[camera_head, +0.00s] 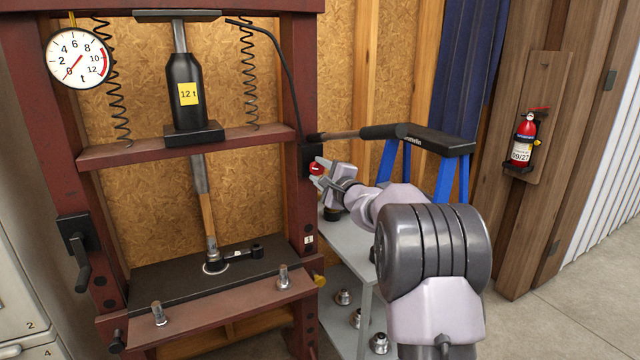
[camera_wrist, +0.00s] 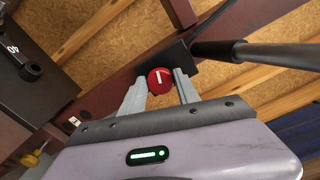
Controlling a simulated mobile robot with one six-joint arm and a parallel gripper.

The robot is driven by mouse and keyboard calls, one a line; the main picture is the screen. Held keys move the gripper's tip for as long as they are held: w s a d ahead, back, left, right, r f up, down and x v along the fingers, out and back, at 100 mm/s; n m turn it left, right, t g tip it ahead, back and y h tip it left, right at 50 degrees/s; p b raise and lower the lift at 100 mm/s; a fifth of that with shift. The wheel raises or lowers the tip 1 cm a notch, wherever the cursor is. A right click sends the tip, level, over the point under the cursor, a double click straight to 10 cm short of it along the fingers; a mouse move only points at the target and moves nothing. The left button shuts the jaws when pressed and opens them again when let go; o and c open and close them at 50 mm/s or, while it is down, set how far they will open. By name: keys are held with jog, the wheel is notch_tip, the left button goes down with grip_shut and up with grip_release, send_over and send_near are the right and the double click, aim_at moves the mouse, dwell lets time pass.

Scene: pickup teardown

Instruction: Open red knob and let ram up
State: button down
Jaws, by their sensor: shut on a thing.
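The red knob (camera_head: 316,168) sits on a black block on the press frame's right post. In the wrist view the red knob (camera_wrist: 160,81), with a white mark on its face, lies between the two fingers. My gripper (camera_head: 318,174) is shut on it from the right. The ram, a bottle jack labelled 12 t (camera_head: 185,95), stands on the red crossbeam (camera_head: 190,147). A rod runs from under the crossbeam down to a round part on the press bed. The gauge (camera_head: 79,58) has its red needle toward the low end.
A grey bench (camera_head: 345,240) is below. A fire extinguisher (camera_head: 523,140) hangs on the right wall. Open floor lies at the lower right.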

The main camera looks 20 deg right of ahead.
jog(key=shift+f+n+b, duration=0.1)
jog(key=shift+n+b, duration=0.3)
jog(key=shift+n, duration=0.5)
jog(key=c, duration=0.9)
grip_release()
jog(key=s, duration=0.5)
jog(key=s+p, duration=0.1)
jog(key=s, duration=1.1)
jog(key=shift+s+d+p, duration=0.2)
jog(key=shift+d+p, duration=0.05)
jog(key=shift+p, duration=0.1)
